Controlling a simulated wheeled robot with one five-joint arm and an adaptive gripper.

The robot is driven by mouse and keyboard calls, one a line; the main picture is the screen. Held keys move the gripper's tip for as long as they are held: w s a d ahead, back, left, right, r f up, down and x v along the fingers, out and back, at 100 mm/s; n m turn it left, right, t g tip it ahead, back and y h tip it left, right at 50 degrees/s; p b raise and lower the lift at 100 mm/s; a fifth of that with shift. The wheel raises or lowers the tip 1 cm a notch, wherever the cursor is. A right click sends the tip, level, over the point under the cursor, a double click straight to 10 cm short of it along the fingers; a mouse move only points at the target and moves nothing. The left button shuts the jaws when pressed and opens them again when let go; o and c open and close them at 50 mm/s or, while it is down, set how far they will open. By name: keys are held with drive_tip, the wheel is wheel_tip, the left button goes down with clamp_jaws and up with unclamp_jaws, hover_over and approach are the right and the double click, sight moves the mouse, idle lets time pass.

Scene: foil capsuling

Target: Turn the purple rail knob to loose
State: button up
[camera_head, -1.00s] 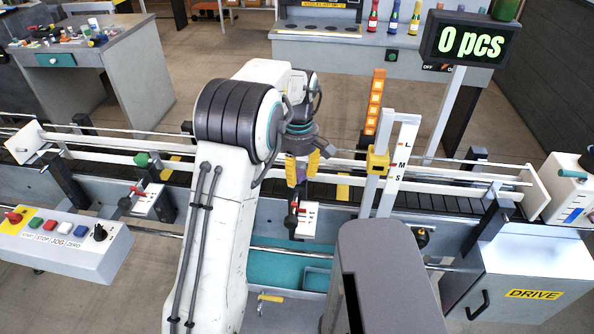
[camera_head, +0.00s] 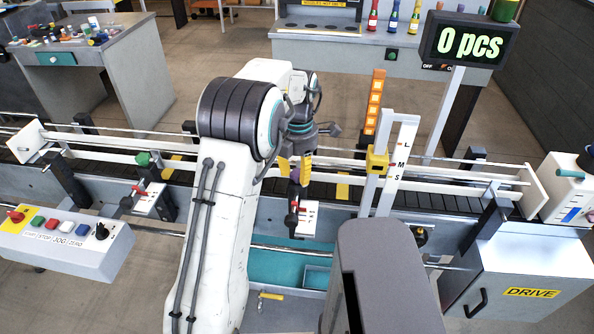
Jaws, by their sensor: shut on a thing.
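My gripper (camera_head: 295,172) points down at the near side of the conveyor, in the middle of the picture. A dark bracket stands just below the fingers. A small white scale plate (camera_head: 307,218) with a red pointer (camera_head: 303,211) sits below and beside it. The marks on this plate are too small to read.
A green knob (camera_head: 143,159) and a second scale plate (camera_head: 147,199) are farther left on the conveyor. A white L-M-S post with a yellow clamp (camera_head: 377,162) stands close on the right. A button panel (camera_head: 66,243) is at the left front.

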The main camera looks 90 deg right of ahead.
sight(300, 172)
drive_tip(key=shift+s+n, duration=0.2)
drive_tip(key=shift+n, duration=1.3)
drive_tip(key=shift+d, duration=0.15)
drive_tip(key=o, duration=1.2)
drive_tip(key=shift+s, duration=0.15)
drive_tip(key=shift+r, duration=0.6)
wheel_tip(300, 172, up, 11)
drive_tip(key=shift+f, duration=0.1)
